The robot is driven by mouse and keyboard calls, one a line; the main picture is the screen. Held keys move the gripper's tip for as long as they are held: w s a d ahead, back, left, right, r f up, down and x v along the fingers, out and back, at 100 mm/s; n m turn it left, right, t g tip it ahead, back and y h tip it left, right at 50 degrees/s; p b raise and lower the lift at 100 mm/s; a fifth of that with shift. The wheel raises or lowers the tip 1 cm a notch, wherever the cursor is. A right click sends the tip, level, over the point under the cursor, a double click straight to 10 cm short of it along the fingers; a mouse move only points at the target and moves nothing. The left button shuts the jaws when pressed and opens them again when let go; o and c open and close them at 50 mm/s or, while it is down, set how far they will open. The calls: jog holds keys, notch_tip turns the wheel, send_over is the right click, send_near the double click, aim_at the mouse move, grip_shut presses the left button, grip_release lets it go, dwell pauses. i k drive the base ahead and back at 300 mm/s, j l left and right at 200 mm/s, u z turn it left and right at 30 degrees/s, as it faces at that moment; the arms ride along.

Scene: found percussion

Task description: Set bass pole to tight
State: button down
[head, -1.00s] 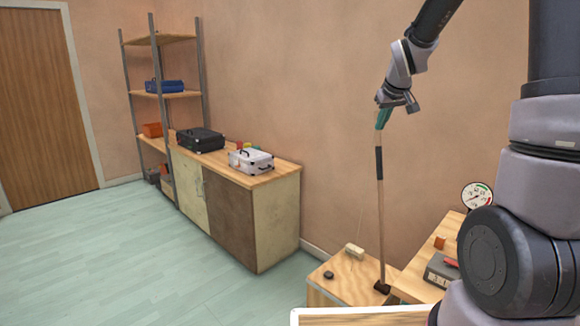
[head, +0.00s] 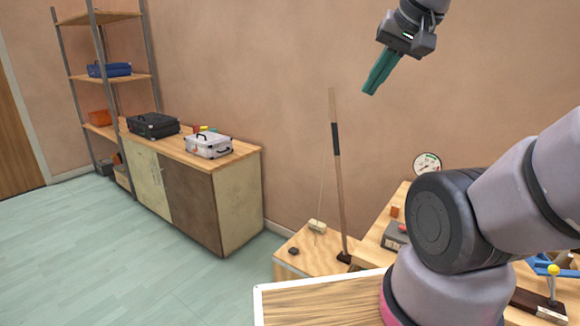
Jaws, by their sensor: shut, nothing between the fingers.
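The bass pole (head: 338,180) is a tall wooden stick with a dark grip band. It stands on a dark foot on a low wooden box (head: 294,264) and leans slightly, its top to the left. A thin string runs from near its top down to a pale block (head: 317,226) on the box. My gripper (head: 369,92), with green fingers, is shut and empty. In the picture it is up and to the right of the pole's top, apart from it. A round dial gauge (head: 427,163) stands behind my arm; its reading is too small to tell.
A wooden table (head: 378,240) with a grey box (head: 395,236) and a small orange block (head: 395,211) is right of the pole. A cabinet (head: 238,200) with a black case (head: 153,125) and a white case (head: 208,145) is at left. Floor before the cabinet is clear.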

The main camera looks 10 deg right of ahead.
aim_at(331, 91)
jog(key=i+j, duration=0.4)
jog(key=i+j+u, duration=0.15)
jog(key=i+j, duration=0.2)
jog(key=j, duration=0.25)
